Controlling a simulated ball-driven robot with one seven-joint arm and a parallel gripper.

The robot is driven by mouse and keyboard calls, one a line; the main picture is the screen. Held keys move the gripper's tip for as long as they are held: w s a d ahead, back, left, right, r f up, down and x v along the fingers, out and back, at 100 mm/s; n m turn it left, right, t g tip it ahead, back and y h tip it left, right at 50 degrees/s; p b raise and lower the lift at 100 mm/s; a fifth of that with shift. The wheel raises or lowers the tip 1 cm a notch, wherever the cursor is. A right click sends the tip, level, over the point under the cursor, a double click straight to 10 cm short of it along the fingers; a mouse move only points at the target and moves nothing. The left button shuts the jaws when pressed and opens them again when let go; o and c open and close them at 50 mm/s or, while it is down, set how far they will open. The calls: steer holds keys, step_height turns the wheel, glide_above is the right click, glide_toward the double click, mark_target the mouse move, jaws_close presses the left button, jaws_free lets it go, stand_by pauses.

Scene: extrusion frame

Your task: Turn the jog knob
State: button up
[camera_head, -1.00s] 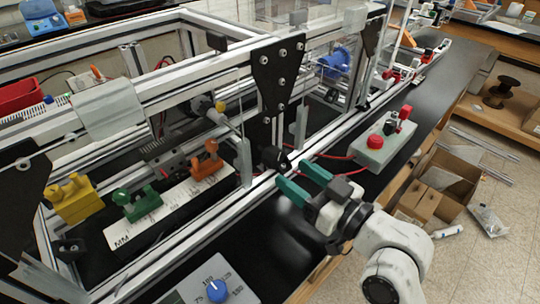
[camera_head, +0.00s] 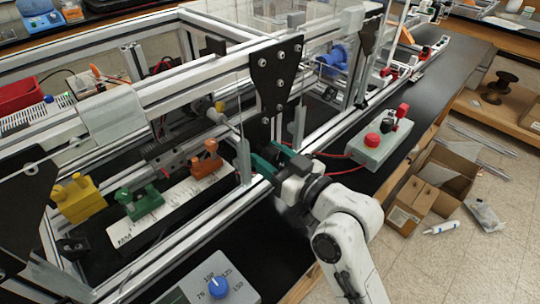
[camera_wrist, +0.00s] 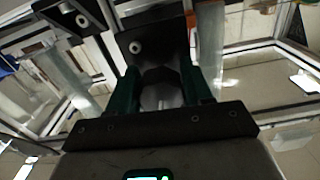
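My gripper (camera_head: 268,160) reaches in at the lower end of a black bracket plate (camera_head: 275,75) on the aluminium frame. Its two green fingers stand apart. In the wrist view, a dark grey faceted, knob-like part (camera_wrist: 160,95) lies between the fingers, below a dark plate with a bolt (camera_wrist: 150,40). I cannot tell whether the fingers touch that part. In the head view it is hidden behind my gripper. A blue dial knob (camera_head: 218,286) with numbers around it sits on a grey box at the bottom, well apart from my gripper.
A grey control box (camera_head: 375,152) with a red button stands right of my gripper, with red cables beside it. Frame rails (camera_head: 215,205) run close to the fingers. Yellow (camera_head: 78,198), green (camera_head: 140,203) and orange (camera_head: 207,160) parts sit inside the frame.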

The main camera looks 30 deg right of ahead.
steer(key=c, duration=0.4)
steer(key=shift+m, duration=0.5)
steer(key=o, duration=0.7)
steer(key=shift+s+d+f, duration=0.15)
steer(key=shift+s, duration=0.4)
steer(key=b+v, duration=0.1)
steer(key=v, duration=0.8)
steer(key=shift+s+b, duration=0.35)
steer(key=shift+b, duration=0.05)
steer(key=shift+d, duration=0.15)
